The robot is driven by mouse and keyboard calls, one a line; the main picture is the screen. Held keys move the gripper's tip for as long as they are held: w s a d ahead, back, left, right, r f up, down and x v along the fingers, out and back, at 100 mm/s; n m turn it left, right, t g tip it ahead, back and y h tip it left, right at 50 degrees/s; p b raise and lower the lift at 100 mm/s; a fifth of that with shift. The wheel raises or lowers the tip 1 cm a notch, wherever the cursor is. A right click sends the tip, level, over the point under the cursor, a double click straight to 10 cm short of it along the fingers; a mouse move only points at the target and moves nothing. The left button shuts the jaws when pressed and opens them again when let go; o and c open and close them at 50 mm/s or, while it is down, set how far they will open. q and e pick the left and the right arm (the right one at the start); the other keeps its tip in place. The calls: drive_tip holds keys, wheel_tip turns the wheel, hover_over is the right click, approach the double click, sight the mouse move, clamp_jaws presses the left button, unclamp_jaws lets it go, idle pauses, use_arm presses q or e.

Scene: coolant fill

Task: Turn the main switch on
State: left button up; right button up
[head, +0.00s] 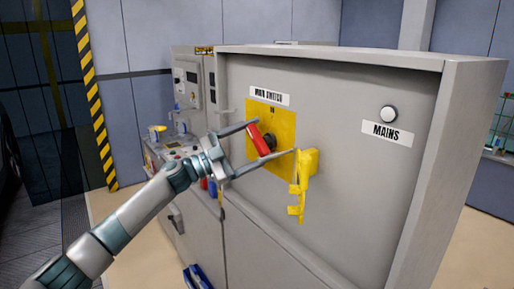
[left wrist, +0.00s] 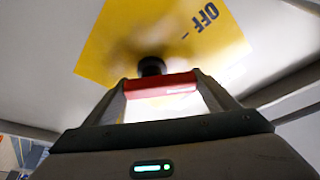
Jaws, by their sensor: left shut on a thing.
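The main switch is a red handle (head: 259,138) on a black hub (head: 270,142), set on a yellow plate (head: 284,119) under a "MAIN SWITCH" label (head: 269,95). My left gripper (head: 264,142) is at the switch, a finger at each end of the handle. In the left wrist view the red handle (left wrist: 160,84) spans between the fingers, with the black hub (left wrist: 151,66) behind it. In the head view the handle is tilted, its upper end to the left. The word "OFF" shows on the yellow plate (left wrist: 120,35) in the left wrist view. My right gripper is not in view.
A yellow bracket-like piece (head: 304,175) sits on the panel just right of the switch plate. A whitish round lamp (head: 388,114) sits above the "MAINS" label (head: 387,132). The cabinet's raised right edge (head: 450,160) projects outward. A lower console (head: 180,145) stands to the left.

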use_arm(q)
drive_tip(key=m+g+b, duration=0.1)
drive_tip(key=m, duration=0.1)
drive_tip(key=m+g, duration=0.1)
drive_tip(key=m, duration=0.2)
drive_tip(key=shift+s+d+r+m+y+b, duration=0.1)
drive_tip(key=shift+s+m+y+b, duration=0.05)
drive_tip(key=shift+m+y+b, duration=0.2)
drive_tip(key=m+y, duration=0.1)
drive_tip(key=m, duration=0.1)
drive_tip(key=m+g+b, duration=0.1)
drive_tip(key=m, duration=0.2)
drive_tip(key=shift+s+d+g+y, duration=0.15)
drive_tip(key=shift+s+g+y, duration=0.05)
drive_tip(key=shift+g+y, duration=0.15)
drive_tip(key=shift+m, duration=0.25)
drive_tip(key=o, duration=1)
drive_tip(key=shift+o, duration=0.2)
drive_tip(key=shift+b, duration=0.3)
